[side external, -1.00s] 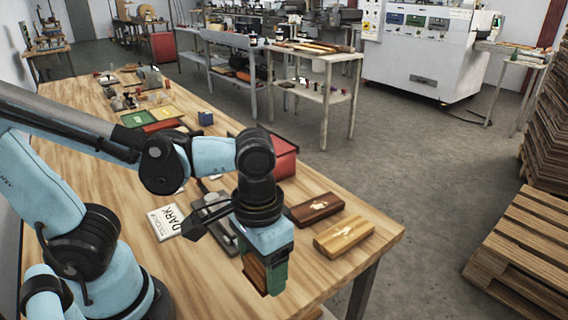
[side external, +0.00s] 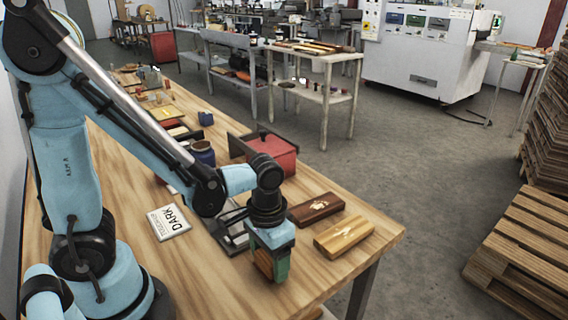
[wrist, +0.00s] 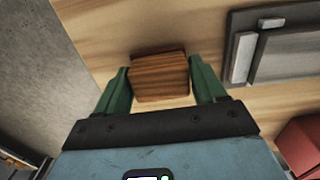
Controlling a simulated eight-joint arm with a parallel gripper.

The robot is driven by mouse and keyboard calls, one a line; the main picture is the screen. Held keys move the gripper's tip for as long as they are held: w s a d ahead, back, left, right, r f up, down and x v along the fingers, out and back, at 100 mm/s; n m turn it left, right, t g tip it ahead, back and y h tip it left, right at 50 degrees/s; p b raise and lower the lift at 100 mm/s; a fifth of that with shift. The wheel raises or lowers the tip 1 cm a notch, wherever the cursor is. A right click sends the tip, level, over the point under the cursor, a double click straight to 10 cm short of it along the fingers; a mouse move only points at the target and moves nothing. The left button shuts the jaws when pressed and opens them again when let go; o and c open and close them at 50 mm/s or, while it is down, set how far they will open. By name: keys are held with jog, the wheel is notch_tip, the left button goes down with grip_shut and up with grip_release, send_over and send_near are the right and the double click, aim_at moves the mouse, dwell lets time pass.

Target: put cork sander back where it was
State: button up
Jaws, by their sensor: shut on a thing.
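My gripper (side external: 271,268) has green fingers and points down over the near part of the wooden bench. It is shut on a brown block with a wood-like grain, seemingly the cork sander (side external: 261,263). In the wrist view the sander (wrist: 160,80) sits between the two green fingers (wrist: 158,66), with bare bench beyond it. I cannot tell whether its underside touches the bench. In the side view the front finger and the gripper body hide part of it.
A grey metal tray (wrist: 282,55) lies beside the gripper. A dark wooden box (side external: 315,208) and a lighter one (side external: 343,237) lie to the right. The near bench corner is clear.

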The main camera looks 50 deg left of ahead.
jog(key=shift+f, duration=0.45)
jog(key=shift+f, duration=0.1)
jog(key=o, duration=1.1)
jog(key=shift+r, duration=6.05)
jog(key=shift+w+a+r+t, duration=0.2)
jog(key=shift+w+a+t, duration=0.2)
jog(key=shift+a+t, duration=0.65)
jog(key=shift+w+a+r+t, duration=0.2)
jog(key=shift+w+a+t, duration=0.35)
jog(key=shift+t, duration=0.8)
jog(key=shift+w+a+r+t, duration=0.2)
jog(key=shift+w+a+t, duration=0.1)
jog(key=shift+a+t, duration=0.75)
jog(key=shift+d, duration=0.15)
